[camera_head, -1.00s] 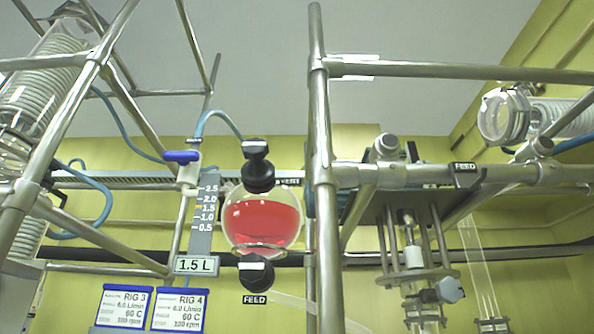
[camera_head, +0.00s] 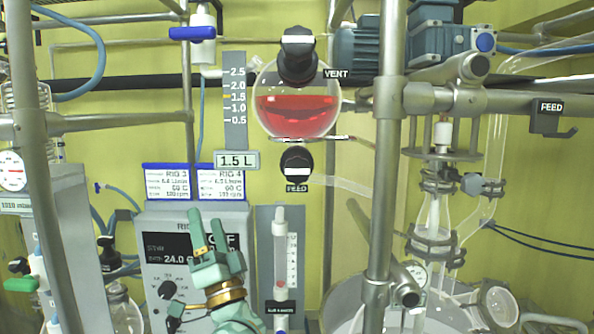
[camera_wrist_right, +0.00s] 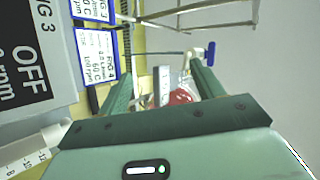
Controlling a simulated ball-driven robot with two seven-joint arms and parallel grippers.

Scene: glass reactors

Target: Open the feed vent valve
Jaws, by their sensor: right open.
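The feed vent valve (camera_head: 297,60) is a black knob with a horizontal pale bar, on top of a round glass vessel (camera_head: 297,103) holding red liquid. A VENT label (camera_head: 336,74) is beside it. A similar black valve (camera_head: 296,163) labelled FEED hangs below the vessel. My right gripper (camera_head: 205,222), green, is open and empty, pointing up, low and left of the vessel and well apart from the vent valve. In the right wrist view, part of the red vessel (camera_wrist_right: 184,96) shows between the open fingers; I cannot make out the vent knob there. My left gripper is not in view.
A vertical steel post (camera_head: 386,150) stands right of the vessel. A blue-handled valve (camera_head: 192,33) is at upper left. Rig cards (camera_head: 167,182) and a grey control box (camera_head: 150,250) are near my right gripper. A volume scale (camera_head: 235,100) stands left of the vessel.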

